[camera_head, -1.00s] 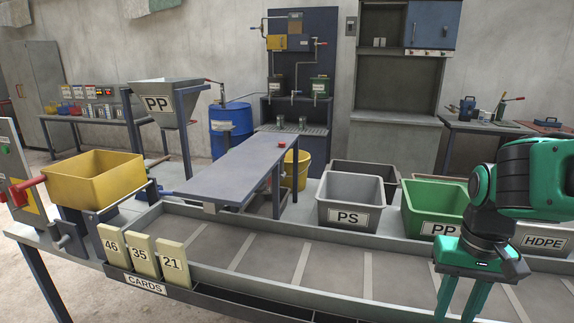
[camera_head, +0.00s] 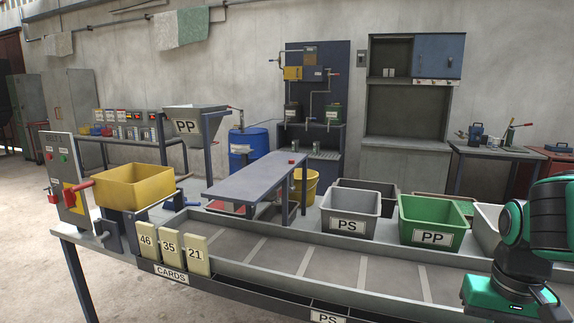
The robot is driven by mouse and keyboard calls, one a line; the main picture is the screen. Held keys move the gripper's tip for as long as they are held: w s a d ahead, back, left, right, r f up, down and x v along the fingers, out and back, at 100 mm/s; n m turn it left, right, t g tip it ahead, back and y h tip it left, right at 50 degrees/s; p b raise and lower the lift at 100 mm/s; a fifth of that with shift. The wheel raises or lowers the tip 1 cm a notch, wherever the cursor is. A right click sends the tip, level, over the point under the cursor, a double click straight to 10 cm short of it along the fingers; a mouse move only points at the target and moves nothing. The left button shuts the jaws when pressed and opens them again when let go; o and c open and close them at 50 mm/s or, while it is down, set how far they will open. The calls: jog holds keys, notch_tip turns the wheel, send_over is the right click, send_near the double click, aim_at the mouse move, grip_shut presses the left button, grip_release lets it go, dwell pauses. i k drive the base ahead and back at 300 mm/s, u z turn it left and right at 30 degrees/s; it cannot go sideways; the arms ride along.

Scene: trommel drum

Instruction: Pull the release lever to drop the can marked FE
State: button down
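No can marked FE can be made out. Several handles show, and I cannot tell which is the release lever. A red handle (camera_head: 80,187) sits on the grey control box (camera_head: 57,160) at the left, by the yellow hopper (camera_head: 135,187). My gripper (camera_head: 512,298) is at the lower right, over the right part of the conveyor and far from both handles. Its fingers are cut off by the bottom edge.
A long grey conveyor (camera_head: 275,253) crosses the front, with cards 46, 35 and 21 at its left end. Bins PS (camera_head: 349,212) and PP (camera_head: 432,222) stand behind it. A blue-grey table (camera_head: 257,181) stands mid-scene. Open floor (camera_head: 25,220) lies at the left.

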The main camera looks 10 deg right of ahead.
aim_at(292, 188)
jog(key=k, duration=0.7)
jog(key=u, duration=0.45)
jog(key=i, duration=1.1)
jog(key=u, duration=0.3)
